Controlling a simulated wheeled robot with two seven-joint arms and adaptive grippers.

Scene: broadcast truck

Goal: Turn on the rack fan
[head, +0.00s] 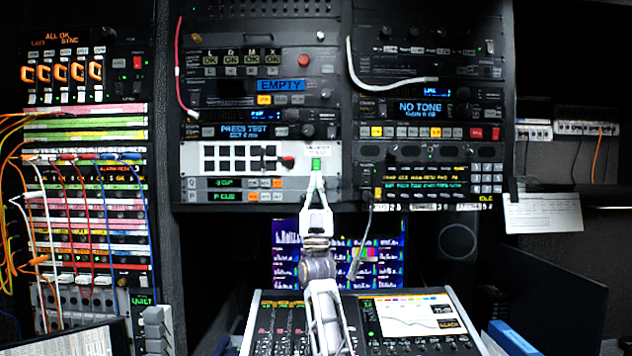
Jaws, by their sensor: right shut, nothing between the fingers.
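A small green-lit switch (316,164) sits at the right end of a pale rack panel (194,160), with a small white label (317,149) above it that is too small to read surely. My right gripper (316,178) is shut and empty, its fingertips pointing up at the switch from just below. The tips overlap the lower edge of the switch in the picture; I cannot tell whether they touch it. No marking that I can read names a rack fan. My left gripper is not in view.
The pale panel also holds several black square buttons (240,158) and a red-tipped knob (288,162). Below are a monitor (290,250) and a mixing console (400,300). Patch cables (110,215) hang at left. A white cable (375,85) loops at upper right.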

